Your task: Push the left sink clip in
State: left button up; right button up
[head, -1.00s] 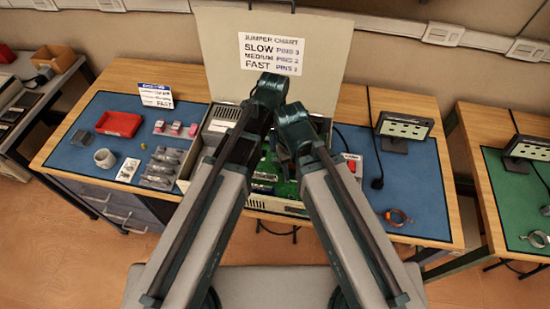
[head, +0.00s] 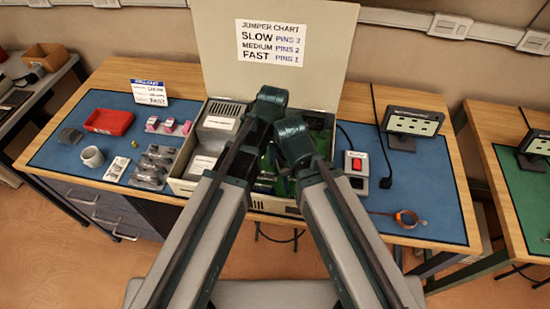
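An open beige computer case (head: 272,204) stands on the blue mat in the middle of the bench. Its green circuit board (head: 266,164) shows only in patches between my arms. The left sink clip cannot be made out; my arms cover most of the board. My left arm (head: 268,104) and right arm (head: 290,130) both reach over the case, their dark joints close together above it. The fingers of the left gripper cannot be told apart from the dark parts there. The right gripper is hidden behind its arm.
The raised lid (head: 215,45) carries a jumper chart. Right are a red-switch box (head: 357,170), a display (head: 413,122) and an orange strap (head: 405,218). The mat's right part is mostly clear.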

pick_arm(q)
grip_shut()
